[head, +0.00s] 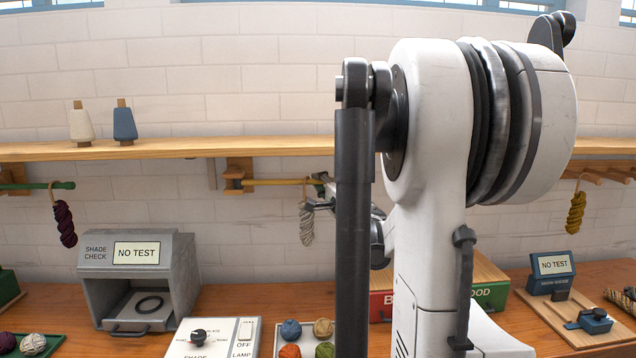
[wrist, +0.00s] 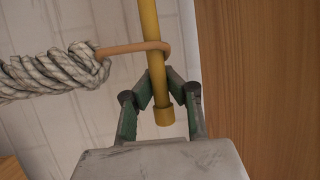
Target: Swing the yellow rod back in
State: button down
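The yellow rod (head: 275,182) sticks out to the right from a wooden bracket (head: 238,176) under the shelf, roughly along the wall. A pale grey skein (head: 307,224) hangs from it near its free end. In the wrist view the rod (wrist: 149,30) runs down from the top to a capped end between my fingers. The skein (wrist: 50,75) hangs by an orange loop (wrist: 135,47) just beyond the fingertips. My gripper (wrist: 161,88) has a finger against each side of the rod near its end. In the head view my gripper (head: 321,187) is partly hidden by my arm.
The wooden shelf (head: 160,149) runs just above the rod and carries two cones of yarn. A green rod (head: 50,185) with a purple skein is at left. Below are a shade-check box (head: 137,263), a lamp control panel (head: 215,336) and a tray of wool balls.

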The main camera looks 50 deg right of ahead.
jog(key=c, duration=1.7)
grip_release()
jog(key=shift+s, duration=0.1)
jog(key=v, duration=1.2)
jog(key=shift+d+f, duration=0.1)
jog(key=shift+f, duration=0.05)
